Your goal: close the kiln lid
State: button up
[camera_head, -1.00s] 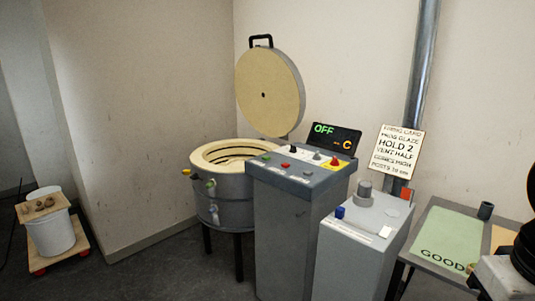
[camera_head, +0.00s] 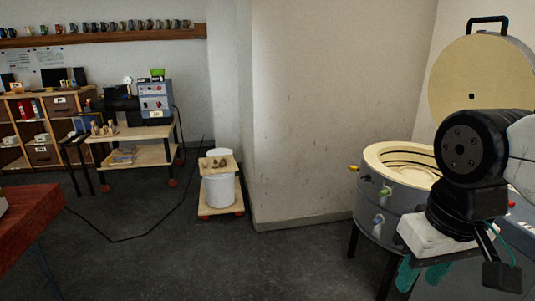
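The kiln (camera_head: 392,205) is a round grey drum on dark legs at the right, with a pale rim and an open top. Its lid (camera_head: 470,75) stands raised behind it, pale inner face toward me, with a black handle (camera_head: 487,20) at its top edge. My arm hides part of the lid's lower right and the kiln's right side. My gripper (camera_head: 423,275) shows low at the right, in front of the kiln in the picture. Its teal fingers are apart, with nothing visible between them. It looks clear of the lid.
A white bucket on a low wheeled board (camera_head: 220,188) stands left of the wall corner. A wheeled cart (camera_head: 130,135) with equipment and shelves are at the far left. A red-brown table (camera_head: 28,225) is at the lower left. A black cable (camera_head: 120,240) crosses the otherwise clear middle floor.

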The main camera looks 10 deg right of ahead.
aim_at(483, 69)
jog(key=u, duration=0.25)
jog(key=i, duration=1.75)
jog(key=z, duration=0.55)
jog(key=i, duration=0.95)
jog(key=z, duration=0.8)
